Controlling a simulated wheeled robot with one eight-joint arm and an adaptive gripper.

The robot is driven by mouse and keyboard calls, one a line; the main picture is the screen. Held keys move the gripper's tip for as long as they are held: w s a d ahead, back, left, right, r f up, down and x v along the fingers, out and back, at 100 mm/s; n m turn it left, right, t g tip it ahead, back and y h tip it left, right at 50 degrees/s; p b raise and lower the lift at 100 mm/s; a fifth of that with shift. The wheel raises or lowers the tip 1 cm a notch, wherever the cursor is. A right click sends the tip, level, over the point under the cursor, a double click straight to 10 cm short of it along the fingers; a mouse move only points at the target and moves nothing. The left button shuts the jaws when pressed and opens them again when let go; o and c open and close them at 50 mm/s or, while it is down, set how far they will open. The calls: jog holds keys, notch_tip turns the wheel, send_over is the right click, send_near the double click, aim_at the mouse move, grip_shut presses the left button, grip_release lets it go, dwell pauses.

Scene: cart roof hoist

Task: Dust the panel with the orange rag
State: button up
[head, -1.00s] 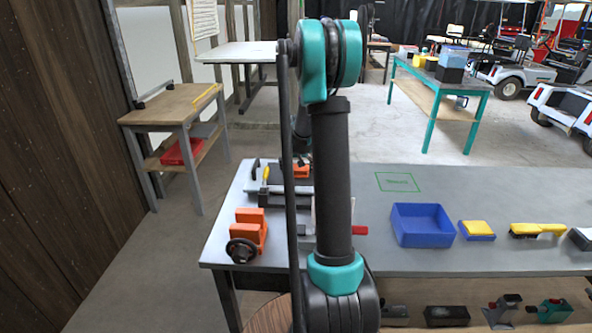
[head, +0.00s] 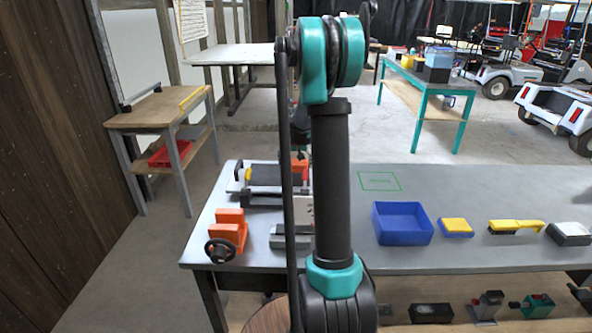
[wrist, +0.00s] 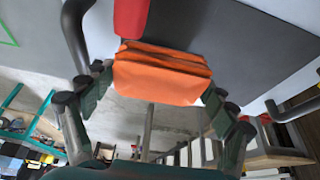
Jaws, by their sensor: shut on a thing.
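The orange rag (wrist: 163,73) is folded in layers and held between the pads of my gripper (wrist: 160,95) in the wrist view. A dark grey flat surface (wrist: 220,38), which may be the panel, lies behind the rag; I cannot tell whether they touch. In the head view a dark flat panel-like piece (head: 266,174) lies at the bench's left end, partly behind my arm.
A red piece (wrist: 131,17) stands just beyond the rag. On the bench (head: 480,195) are an orange vise (head: 228,235), a blue bin (head: 402,224), a yellow-topped block (head: 455,227) and a yellow brush (head: 514,226). A green outlined square (head: 380,181) is clear.

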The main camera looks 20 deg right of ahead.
jog(key=shift+r, duration=2.6)
